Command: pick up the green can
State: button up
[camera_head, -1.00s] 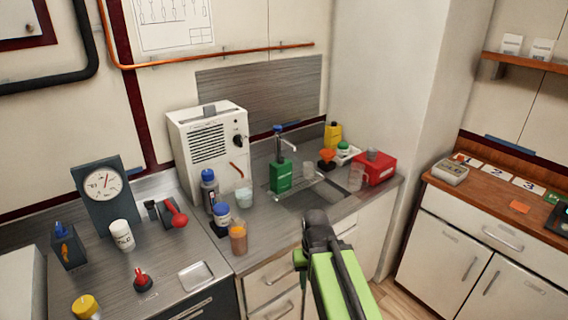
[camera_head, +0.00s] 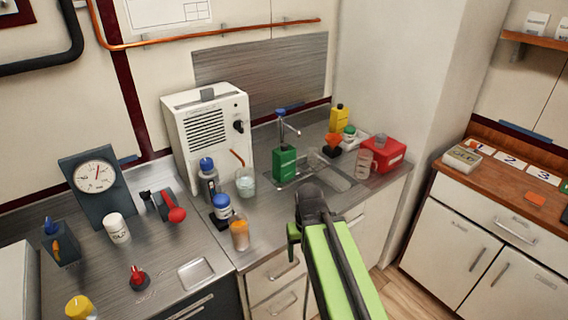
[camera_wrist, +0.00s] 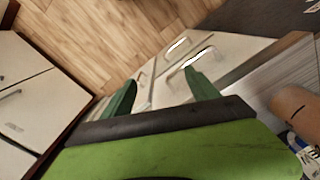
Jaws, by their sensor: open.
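The green can (camera_head: 285,163) stands upright on the steel counter (camera_head: 262,222) by the sink, below the tap. My gripper (camera_wrist: 162,88) is open in the wrist view, its two green fingers apart with nothing between them. Below the fingers the wrist view shows drawer fronts and wooden floor; the can is not in that view. In the head view my green arm rises from the bottom edge, in front of the counter and well short of the can.
A glass (camera_head: 246,184) with a straw, a blue-capped jar (camera_head: 222,207) and an orange-filled jar (camera_head: 239,234) stand left of the can. A white machine (camera_head: 207,135) stands behind.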

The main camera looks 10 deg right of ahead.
aim_at(283, 157)
jog(key=z, duration=0.15)
jog(key=k, duration=0.55)
jog(key=u, duration=2.45)
jog(key=k, duration=1.1)
jog(key=z, duration=0.8)
jog(key=i, duration=1)
jog(key=u, duration=0.05)
